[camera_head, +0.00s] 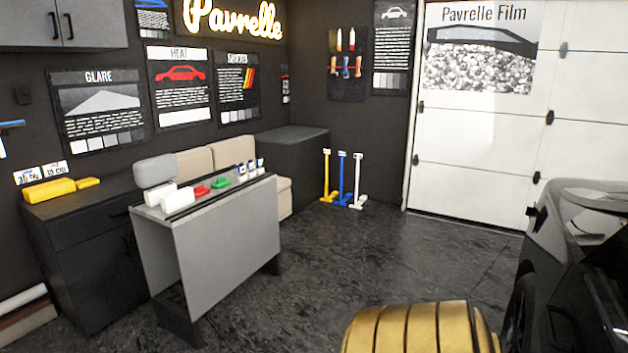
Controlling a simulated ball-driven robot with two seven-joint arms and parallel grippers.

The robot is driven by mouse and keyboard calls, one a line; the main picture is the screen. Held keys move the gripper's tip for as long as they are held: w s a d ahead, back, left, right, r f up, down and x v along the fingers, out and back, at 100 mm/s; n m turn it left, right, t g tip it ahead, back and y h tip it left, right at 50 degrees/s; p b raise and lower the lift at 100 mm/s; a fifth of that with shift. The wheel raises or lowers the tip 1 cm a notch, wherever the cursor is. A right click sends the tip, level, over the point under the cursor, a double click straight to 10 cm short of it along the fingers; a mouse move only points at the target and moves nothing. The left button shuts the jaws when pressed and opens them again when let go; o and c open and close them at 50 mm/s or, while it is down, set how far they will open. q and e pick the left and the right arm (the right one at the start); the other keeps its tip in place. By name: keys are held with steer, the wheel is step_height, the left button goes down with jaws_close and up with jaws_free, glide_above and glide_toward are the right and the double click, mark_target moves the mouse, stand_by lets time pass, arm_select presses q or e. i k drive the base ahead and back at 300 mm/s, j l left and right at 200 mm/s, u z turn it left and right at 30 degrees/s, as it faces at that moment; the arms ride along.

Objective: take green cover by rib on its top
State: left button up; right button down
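The green cover (221,182) is a small green piece on top of the grey bench (210,240), left of the middle of the view. A red piece (200,191) lies just left of it, and several small white bottles with dark blue marks (250,170) stand to its right. The rib on the cover is too small to make out from here. Neither of my grippers is in view, so nothing is seen touching the cover.
White rolls (165,194) lie at the bench's left end. A dark cabinet (85,255) with yellow items (50,190) stands left of the bench. A beige sofa (230,153) is behind. A black car (580,260) is at right.

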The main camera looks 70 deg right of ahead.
mark_target(221, 182)
steer(key=z, duration=1.75)
steer(key=i+z, duration=0.1)
steer(key=i, duration=0.35)
